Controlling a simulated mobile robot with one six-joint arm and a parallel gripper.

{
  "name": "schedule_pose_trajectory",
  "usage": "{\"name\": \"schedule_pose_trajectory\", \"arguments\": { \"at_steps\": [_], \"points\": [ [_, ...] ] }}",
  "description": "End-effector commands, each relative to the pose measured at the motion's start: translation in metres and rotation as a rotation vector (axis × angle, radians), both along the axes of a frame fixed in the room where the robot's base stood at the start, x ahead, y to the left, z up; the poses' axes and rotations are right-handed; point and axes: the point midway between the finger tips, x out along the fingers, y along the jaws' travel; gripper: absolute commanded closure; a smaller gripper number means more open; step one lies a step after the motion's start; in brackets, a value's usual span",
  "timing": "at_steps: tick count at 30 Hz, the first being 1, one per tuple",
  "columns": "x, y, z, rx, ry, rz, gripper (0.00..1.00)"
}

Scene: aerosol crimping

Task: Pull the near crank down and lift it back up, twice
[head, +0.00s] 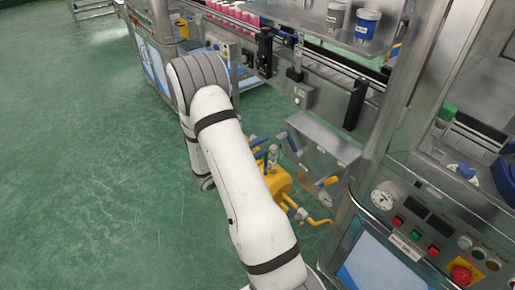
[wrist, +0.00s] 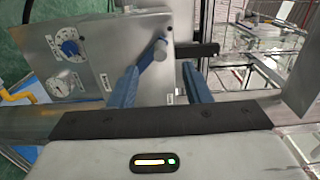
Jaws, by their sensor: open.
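In the wrist view my gripper (wrist: 160,68) is open, its two blue fingers apart with nothing clamped between them. Which of these is the near crank is unclear. My gripper is hidden behind my arm in the head view.
In the head view yellow equipment (head: 281,181) stands beside my arm, and a control console (head: 400,215) is at right. Green floor (head: 80,170) at left is clear.

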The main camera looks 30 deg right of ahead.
Motion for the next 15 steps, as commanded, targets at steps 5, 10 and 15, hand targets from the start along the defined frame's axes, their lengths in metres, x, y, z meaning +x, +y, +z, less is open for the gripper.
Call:
{"name": "schedule_pose_trajectory", "arguments": {
  "at_steps": [5, 10, 15],
  "points": [
    [0.001, -0.028, -0.002, 0.001, -0.003, -0.005, 0.56],
    [0.003, -0.050, -0.001, 0.000, -0.004, -0.004, 0.56],
    [0.004, -0.065, -0.001, 0.001, -0.004, -0.003, 0.56]
  ]
}}
